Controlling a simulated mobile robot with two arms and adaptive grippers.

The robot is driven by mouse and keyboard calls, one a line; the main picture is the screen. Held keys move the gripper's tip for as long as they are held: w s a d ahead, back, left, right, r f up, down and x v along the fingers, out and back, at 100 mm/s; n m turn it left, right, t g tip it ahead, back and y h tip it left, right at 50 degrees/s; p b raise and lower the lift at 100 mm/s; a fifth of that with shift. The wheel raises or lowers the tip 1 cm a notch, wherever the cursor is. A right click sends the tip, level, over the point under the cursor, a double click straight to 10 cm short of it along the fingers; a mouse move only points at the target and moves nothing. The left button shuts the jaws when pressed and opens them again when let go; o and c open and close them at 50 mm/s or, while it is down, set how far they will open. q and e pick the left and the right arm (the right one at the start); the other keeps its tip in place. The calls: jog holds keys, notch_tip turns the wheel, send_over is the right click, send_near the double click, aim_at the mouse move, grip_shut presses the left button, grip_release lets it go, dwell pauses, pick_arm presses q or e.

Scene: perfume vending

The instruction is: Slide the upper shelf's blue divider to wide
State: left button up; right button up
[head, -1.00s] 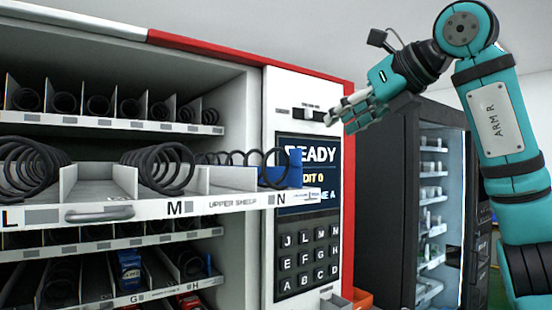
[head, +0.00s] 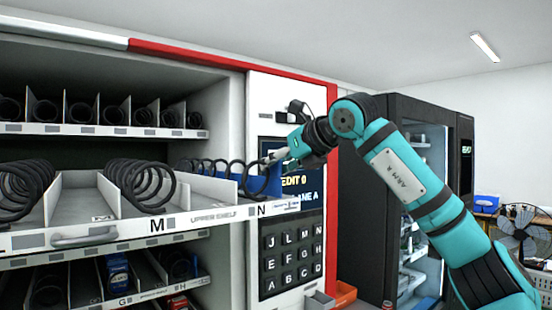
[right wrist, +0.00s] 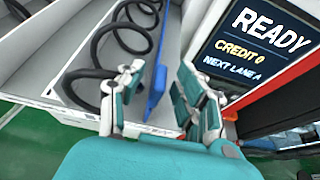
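The blue divider (head: 264,183) stands at the right end of the pulled-out upper shelf (head: 205,218), by the lane marked N. In the right wrist view the divider (right wrist: 155,97) is a thin blue panel beside a black coil. My right gripper (head: 278,156) is above the divider, at its top edge. In the right wrist view my right gripper (right wrist: 160,68) is open, and the divider shows between its two fingers. I cannot tell whether a finger touches it. My left gripper is not in view.
Black coils (head: 142,187) and white dividers fill the shelf's other lanes. The display (right wrist: 262,38) and keypad (head: 291,256) are close on the right. Other shelves lie above and below. A dark vending machine (head: 362,230) stands behind my right arm.

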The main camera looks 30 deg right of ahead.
jog(key=shift+w+f, duration=0.15)
jog(key=shift+w, duration=0.2)
jog(key=shift+s, duration=0.1)
jog(key=c, duration=0.4)
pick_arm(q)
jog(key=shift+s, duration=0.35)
pick_arm(e)
grip_shut()
